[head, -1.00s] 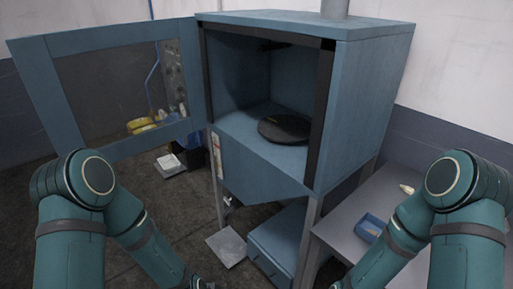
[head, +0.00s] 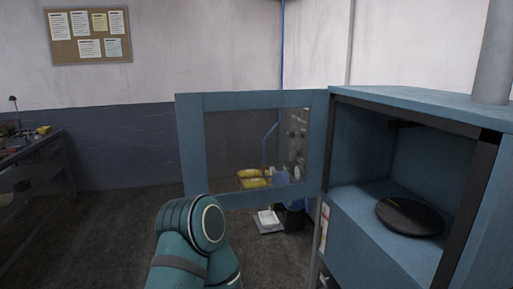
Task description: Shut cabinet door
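The blue cabinet (head: 440,98) stands at the right of the head view. Its door (head: 190,140), a blue frame around a see-through pane, is swung wide open to the left. The cabinet's inside shows, with a dark round plate (head: 409,217) on its floor. My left arm comes up at the bottom centre, its upper joint in front of the door's lower left corner. Neither gripper is in the frame, so their states are hidden.
A workbench (head: 38,163) with small items stands at the far left. A notice board (head: 90,36) hangs on the wall. Yellow items (head: 254,179) show through the door's pane. A pale box (head: 267,220) lies beyond the door on the floor. The floor left of the door is clear.

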